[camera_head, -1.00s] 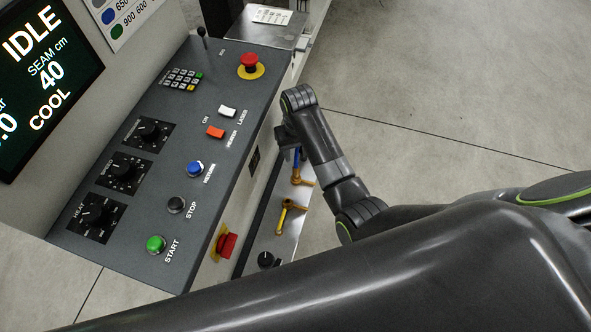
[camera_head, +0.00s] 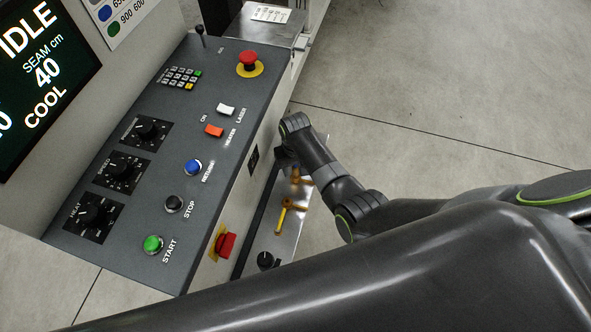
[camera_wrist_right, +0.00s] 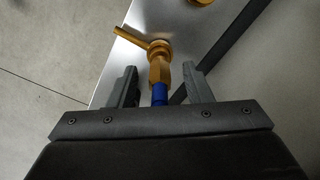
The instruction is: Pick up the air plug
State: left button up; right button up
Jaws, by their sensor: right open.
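The air plug appears to be the blue piece (camera_wrist_right: 159,94) below a brass hex fitting (camera_wrist_right: 159,70) in the right wrist view. The fitting joins a brass valve (camera_wrist_right: 159,47) with a lever, on a metal panel. My right gripper (camera_wrist_right: 160,75) is open, with one finger on each side of the blue piece and fitting; gaps show on both sides. The lower end of the blue piece is hidden by the gripper body. In the head view my right gripper (camera_head: 284,160) is at the panel beside the console, its fingers mostly hidden. My left gripper is not in view.
The sloped control console (camera_head: 150,150) with buttons and knobs stands left of my right arm. A yellow-handled valve (camera_head: 283,213) and a black knob (camera_head: 265,260) are on the metal panel. Floor at right is clear.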

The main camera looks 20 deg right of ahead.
jog(key=shift+c, duration=0.2)
grip_shut()
dwell(0.3)
jog(key=shift+r, duration=0.75)
notch_tip(320, 180, up, 29)
jog(key=p, duration=1.3)
jog(key=shift+f+p, duration=0.2)
jog(key=shift+p, duration=0.15)
